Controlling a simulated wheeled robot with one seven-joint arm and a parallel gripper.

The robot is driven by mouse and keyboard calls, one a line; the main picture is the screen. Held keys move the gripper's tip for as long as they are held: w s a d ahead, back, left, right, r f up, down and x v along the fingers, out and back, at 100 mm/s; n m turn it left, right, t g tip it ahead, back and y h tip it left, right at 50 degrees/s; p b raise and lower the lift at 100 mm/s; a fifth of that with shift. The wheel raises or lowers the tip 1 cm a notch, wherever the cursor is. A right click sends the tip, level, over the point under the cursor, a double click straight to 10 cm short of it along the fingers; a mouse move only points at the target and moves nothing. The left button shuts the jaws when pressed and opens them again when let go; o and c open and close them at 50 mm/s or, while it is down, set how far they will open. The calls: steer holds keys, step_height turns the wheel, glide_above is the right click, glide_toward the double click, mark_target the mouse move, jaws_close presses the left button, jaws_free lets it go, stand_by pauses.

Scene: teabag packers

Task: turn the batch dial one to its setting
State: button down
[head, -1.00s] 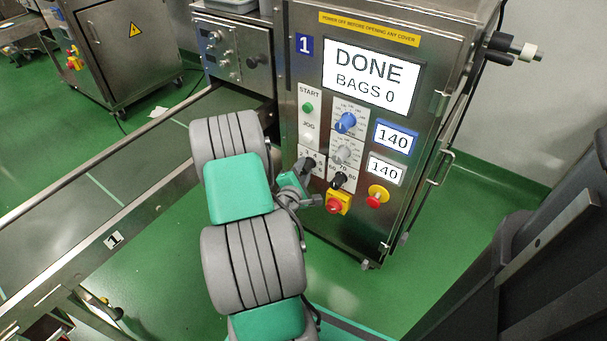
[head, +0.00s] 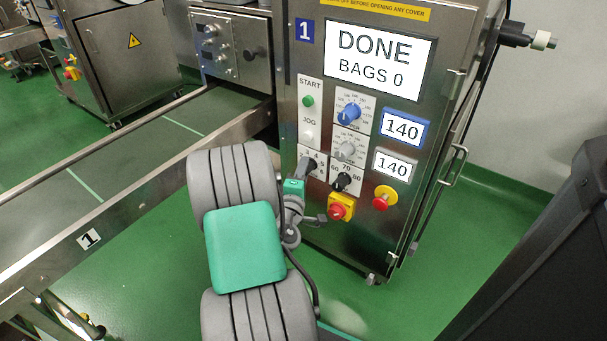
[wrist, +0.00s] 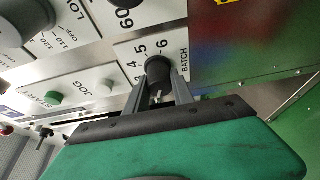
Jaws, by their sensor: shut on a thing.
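The batch dial (wrist: 158,67) is a black knob on a white plate marked 3, 4, 5, 6 and BATCH in the wrist view. My gripper (wrist: 162,82) is shut on it, with one grey finger on each side of the knob. The dial's pointer is hidden, so I cannot tell its setting. In the head view my gripper (head: 307,172) reaches the lower left of the panel. It covers the dial there, with part of the batch plate (head: 319,160) showing above.
The steel cabinet (head: 352,225) has a screen (head: 378,58) reading DONE, BAGS 0. Next to the batch dial are a black knob (head: 342,182) marked 60 to 80, a red and yellow switch (head: 339,207) and the START button (head: 308,101). A conveyor (head: 150,172) runs at left.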

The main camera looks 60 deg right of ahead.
steer(key=c, duration=1.1)
jaws_free()
steer(key=v, duration=0.7)
steer(key=shift+s+a+b, duration=0.1)
steer(key=shift+a+b, duration=0.2)
steer(key=shift+a, duration=0.1)
